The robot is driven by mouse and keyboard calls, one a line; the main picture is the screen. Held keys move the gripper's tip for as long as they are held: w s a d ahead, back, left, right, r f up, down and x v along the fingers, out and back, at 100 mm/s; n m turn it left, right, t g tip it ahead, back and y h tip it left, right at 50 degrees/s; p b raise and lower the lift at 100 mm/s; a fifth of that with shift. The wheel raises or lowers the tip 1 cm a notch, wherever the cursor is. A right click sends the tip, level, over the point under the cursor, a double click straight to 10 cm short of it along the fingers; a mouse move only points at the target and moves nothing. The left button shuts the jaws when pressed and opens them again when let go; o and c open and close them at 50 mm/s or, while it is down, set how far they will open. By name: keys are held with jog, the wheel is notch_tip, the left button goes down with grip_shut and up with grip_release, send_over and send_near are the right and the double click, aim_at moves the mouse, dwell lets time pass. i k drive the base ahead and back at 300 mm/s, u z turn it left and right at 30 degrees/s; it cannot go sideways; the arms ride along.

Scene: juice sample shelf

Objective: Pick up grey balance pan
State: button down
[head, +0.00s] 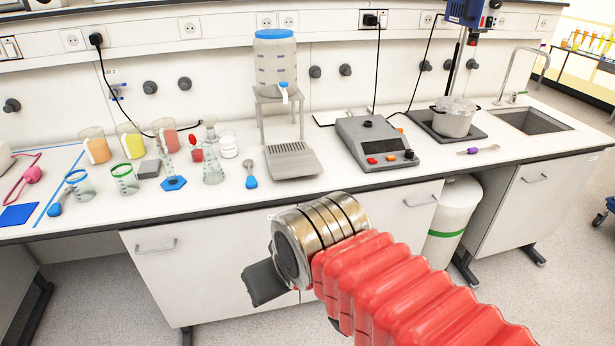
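A grey bench device (376,146) with orange and red buttons and a small dark display stands on the white bench, right of centre in the head view. It looks like a balance. Its flat grey top could be the pan, but I cannot tell a separate pan for sure. My gripper (265,283) shows as a dark grey piece past my metal wrist, in front of the bench's cabinet doors. It is away from the device, lower and to the left. Its fingertips cannot be made out, and nothing is seen in it.
A grey ribbed tray (292,160) lies left of the device, below a blue-lidded tank (275,62) on a stand. Beakers and a flask (213,160) crowd the left. A pot (453,118) on a dark plate and a sink (530,121) are right. Cables hang behind.

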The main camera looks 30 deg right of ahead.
aim_at(304, 163)
jog(key=u, duration=0.05)
jog(key=i, duration=1)
jog(key=z, duration=0.05)
